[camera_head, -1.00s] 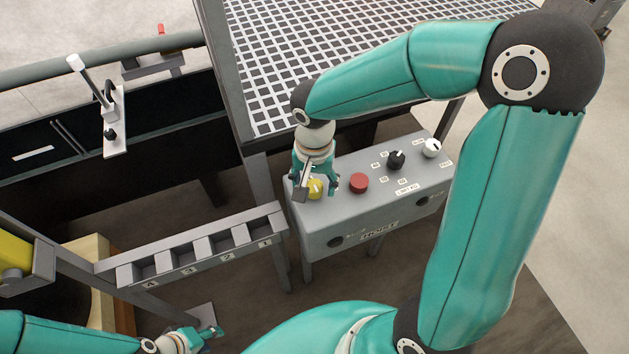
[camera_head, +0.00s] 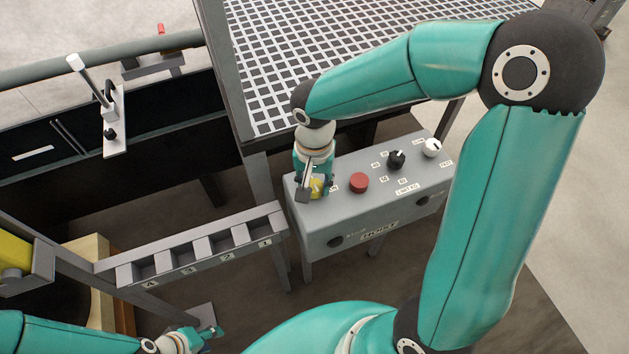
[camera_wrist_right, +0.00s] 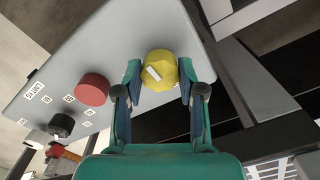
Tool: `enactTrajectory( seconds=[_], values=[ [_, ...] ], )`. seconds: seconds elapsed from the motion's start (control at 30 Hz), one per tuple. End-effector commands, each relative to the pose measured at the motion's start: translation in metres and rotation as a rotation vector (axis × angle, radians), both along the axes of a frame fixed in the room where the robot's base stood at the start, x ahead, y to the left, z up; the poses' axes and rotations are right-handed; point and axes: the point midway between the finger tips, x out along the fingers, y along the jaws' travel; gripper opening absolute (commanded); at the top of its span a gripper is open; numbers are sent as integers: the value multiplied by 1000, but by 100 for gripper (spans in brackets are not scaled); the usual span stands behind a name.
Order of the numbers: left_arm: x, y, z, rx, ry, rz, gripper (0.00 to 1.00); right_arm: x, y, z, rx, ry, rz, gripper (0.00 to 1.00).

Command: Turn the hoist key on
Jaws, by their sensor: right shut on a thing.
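The hoist key is a yellow knob with a white mark, at the left end of the grey hoist box (camera_head: 345,215). In the right wrist view the yellow knob (camera_wrist_right: 160,72) sits between the two fingers of my right gripper (camera_wrist_right: 160,82), which is shut on it. In the head view the knob (camera_head: 317,186) is partly hidden by my right gripper (camera_head: 314,182). My left gripper (camera_head: 212,332) is at the bottom left, away from the box; its jaw state is too small to tell.
A red button (camera_head: 359,183), a black knob (camera_head: 396,160) and a white knob (camera_head: 431,148) stand on the box to the right of the yellow knob. A slotted rack (camera_head: 195,250) is at the left. A grid-topped table (camera_head: 300,60) stands behind the box.

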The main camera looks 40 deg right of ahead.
Motion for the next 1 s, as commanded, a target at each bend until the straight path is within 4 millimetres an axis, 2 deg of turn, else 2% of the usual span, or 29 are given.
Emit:
enactTrajectory(
  seconds=[0.27, 1.0],
  values=[
    [0, 0, -6, 0, 0, 0, 40, 1, 0, 0, 1, -4, 160, 5],
    [0, 0, -13, 0, 0, 0, 40, 1, 0, 1, 0, -3, 852, 5]
  ],
)
